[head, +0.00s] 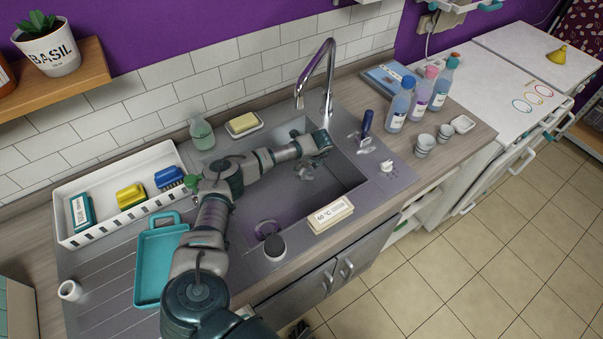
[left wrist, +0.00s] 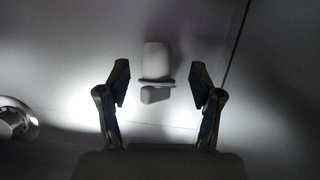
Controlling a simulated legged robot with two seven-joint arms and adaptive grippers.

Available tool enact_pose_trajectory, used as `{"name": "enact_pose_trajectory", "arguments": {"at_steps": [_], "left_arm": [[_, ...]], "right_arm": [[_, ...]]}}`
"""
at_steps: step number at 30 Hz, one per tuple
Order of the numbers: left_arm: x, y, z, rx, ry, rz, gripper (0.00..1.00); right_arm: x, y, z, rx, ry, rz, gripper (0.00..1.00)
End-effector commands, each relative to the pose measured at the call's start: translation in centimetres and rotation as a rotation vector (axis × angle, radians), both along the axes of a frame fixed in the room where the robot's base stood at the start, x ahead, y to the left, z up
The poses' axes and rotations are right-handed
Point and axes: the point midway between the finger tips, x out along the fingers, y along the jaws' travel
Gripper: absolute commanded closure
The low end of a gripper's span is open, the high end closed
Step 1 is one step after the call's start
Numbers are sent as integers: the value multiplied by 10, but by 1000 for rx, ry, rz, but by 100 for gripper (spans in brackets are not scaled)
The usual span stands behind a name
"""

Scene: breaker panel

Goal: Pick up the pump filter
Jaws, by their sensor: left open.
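In the left wrist view a pale, rounded cylinder (left wrist: 157,62) with a collar and a small block at its lower end lies between and beyond my fingertips. It looks like the pump filter, though the dim light leaves this unsure. My left gripper (left wrist: 160,85) is open, with a finger on each side of it and a visible gap to each. In the head view my left arm reaches over the grey sink (head: 340,200), and my left gripper (head: 306,171) hangs over the basin. I cannot pick out the cylinder there.
The tap (head: 327,75) rises behind my wrist. Bottles (head: 400,105) stand farther right. A teal tray (head: 153,265) and white rack (head: 95,235) are left. A dark-topped cylinder (head: 274,246) stands in front.

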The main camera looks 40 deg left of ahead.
Motion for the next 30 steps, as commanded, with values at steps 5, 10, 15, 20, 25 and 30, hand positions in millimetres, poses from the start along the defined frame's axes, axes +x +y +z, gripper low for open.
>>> {"name": "enact_pose_trajectory", "arguments": {"at_steps": [5,10,15,20,25,30], "left_arm": [[-2,6,-28,2,3,-2,35],[-1,16,-44,-3,3,-1,35],[-1,19,-46,-6,1,0,35],[-1,18,-45,-6,1,0,62],[-1,15,-44,-3,2,-2,99],[-1,13,-43,-1,2,-2,100]], "right_arm": [[4,-1,8,-7,-1,-1,60],[7,-1,20,-3,-8,-3,60],[6,2,22,-6,-6,-3,60],[7,2,21,-3,-5,-3,60],[8,2,21,-4,-6,-3,60],[8,2,21,-3,-6,-3,60]]}}
